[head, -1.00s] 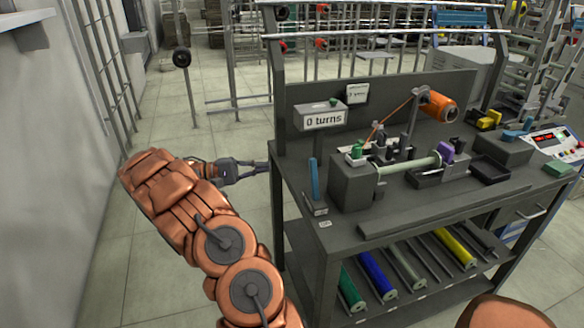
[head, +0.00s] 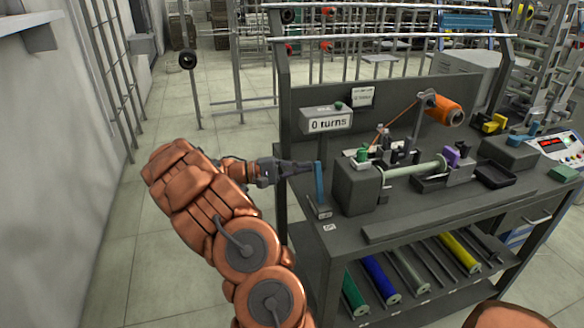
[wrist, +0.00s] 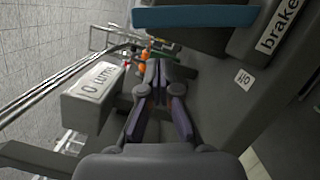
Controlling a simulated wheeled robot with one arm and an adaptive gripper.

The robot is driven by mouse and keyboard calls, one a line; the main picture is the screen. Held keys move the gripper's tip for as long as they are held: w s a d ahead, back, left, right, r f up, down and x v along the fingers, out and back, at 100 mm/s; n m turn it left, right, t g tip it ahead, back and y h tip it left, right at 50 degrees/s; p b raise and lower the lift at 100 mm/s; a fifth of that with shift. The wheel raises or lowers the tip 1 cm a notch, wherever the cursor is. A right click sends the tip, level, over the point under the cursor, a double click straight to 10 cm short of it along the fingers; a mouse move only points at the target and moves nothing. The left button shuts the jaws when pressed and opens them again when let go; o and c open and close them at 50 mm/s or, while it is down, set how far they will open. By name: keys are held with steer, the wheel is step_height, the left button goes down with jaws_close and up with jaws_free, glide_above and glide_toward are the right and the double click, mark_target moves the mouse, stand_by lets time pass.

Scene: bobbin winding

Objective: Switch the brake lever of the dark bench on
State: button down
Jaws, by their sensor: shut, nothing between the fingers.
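The dark bench (head: 425,215) stands to the right in the head view. Its brake lever (head: 319,182) is a blue bar standing nearly upright on a small grey base (head: 319,211) at the bench's left end. In the wrist view the blue lever (wrist: 195,17) crosses the top, beside a base labelled "brake" (wrist: 277,27). A small white label (wrist: 244,78) lies by that base; its letters are hard to make out. My gripper (head: 313,166) is shut and empty, its tips at the left side of the lever's upper part. I cannot tell whether they touch it.
A counter box (head: 327,122) reading "0 turns" stands behind the lever, and it also shows in the wrist view (wrist: 98,88). A grey block (head: 355,189) with a pale rod (head: 412,167) is to the lever's right. Open floor lies left of the bench.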

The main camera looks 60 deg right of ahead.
mark_target(319, 184)
steer(key=shift+s+a+r, duration=0.25)
steer(key=shift+s+a, duration=0.2)
steer(key=shift+a, duration=0.05)
steer(key=shift+s+a+r, duration=0.2)
steer(key=shift+s+a, duration=0.2)
steer(key=shift+a, duration=0.05)
